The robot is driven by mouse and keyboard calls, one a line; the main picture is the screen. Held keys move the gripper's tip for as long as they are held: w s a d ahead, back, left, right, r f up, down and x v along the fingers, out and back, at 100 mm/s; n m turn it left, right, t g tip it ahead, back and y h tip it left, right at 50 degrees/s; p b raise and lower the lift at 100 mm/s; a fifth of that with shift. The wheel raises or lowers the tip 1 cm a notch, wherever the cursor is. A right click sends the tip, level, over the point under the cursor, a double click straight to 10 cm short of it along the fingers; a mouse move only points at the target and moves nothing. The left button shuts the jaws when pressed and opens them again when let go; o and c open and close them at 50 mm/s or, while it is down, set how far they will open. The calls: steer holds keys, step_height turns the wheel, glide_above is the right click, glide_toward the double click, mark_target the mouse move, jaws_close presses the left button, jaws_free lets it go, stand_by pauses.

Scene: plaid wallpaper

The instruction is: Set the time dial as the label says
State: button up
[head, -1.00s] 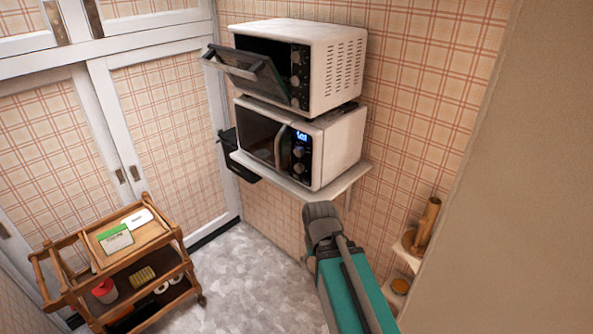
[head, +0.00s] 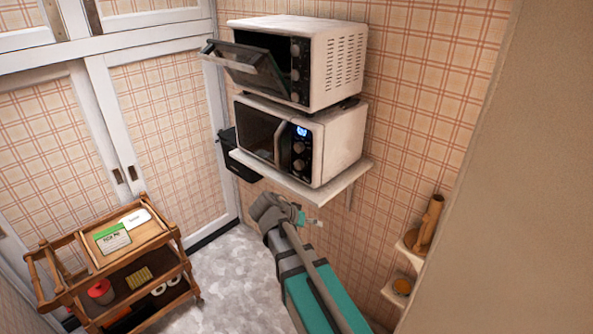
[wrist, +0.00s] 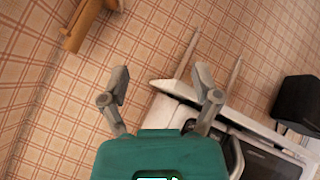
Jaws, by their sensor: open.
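A white microwave (head: 340,145) stands on a wall shelf, with a lit blue display (head: 302,131) and round dials (head: 298,147) on its black front panel. A white toaster oven (head: 340,65) sits on top, its own dials (head: 295,75) on the right of its front. I cannot tell which dial is the time dial. A green and white label card (head: 112,238) lies on the wooden cart; its print is too small to read. My gripper (wrist: 162,85) is open and empty, fingers apart. In the head view it (head: 308,220) is below the shelf, apart from both appliances.
The toaster oven's door (head: 245,65) hangs open toward the left. The shelf (head: 345,180) juts out under the microwave. The cart (head: 165,245) stands lower left, with a white card (head: 136,218) on top. Small shelves (head: 410,255) hold wooden items at right. Floor between is clear.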

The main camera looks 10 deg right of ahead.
steer(key=w+a+r+m+t+h+b, duration=0.1)
steer(key=w+a+r+m+t+h, duration=0.15)
steer(key=w+a+r, duration=0.2)
steer(key=m+t+h+b, duration=0.2)
steer(key=t+h, duration=0.1)
steer(key=t, duration=0.2)
glide_toward(297, 166)
steer(key=v, duration=0.4)
steer(key=shift+w+a+r, duration=0.1)
steer(key=shift+r, duration=0.05)
steer(key=shift+x, duration=6.95)
